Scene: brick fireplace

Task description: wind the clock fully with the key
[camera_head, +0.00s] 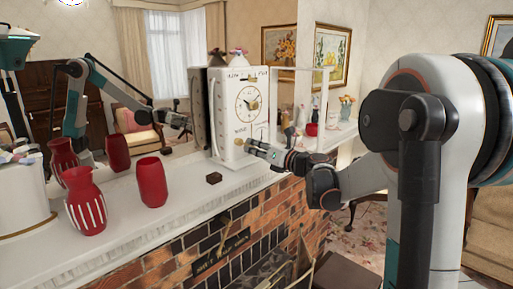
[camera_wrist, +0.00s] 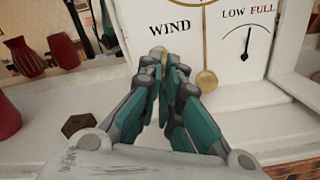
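The white clock (camera_head: 233,134) stands on the mantel with a round dial on its front. The wrist view shows its lower front (camera_wrist: 222,50) with the word WIND and a LOW–FULL gauge (camera_wrist: 248,43), whose needle points up between the two words. A brass pendulum disc (camera_wrist: 206,79) hangs at the front. My gripper (camera_wrist: 167,71) points at the clock just below WIND, its fingers closed together around the brass key (camera_wrist: 160,52). The fingers hide most of the key, so I cannot tell how deep it sits. The head view shows my gripper (camera_head: 246,146) at the clock's lower front.
Red vases (camera_head: 85,205) and a red cup (camera_head: 152,183) stand to the left on the white mantel (camera_head: 185,215). A small dark wooden block (camera_head: 214,178) lies in front of the clock. A mirror behind reflects the room and my arm. Figurines (camera_head: 289,130) stand to the right.

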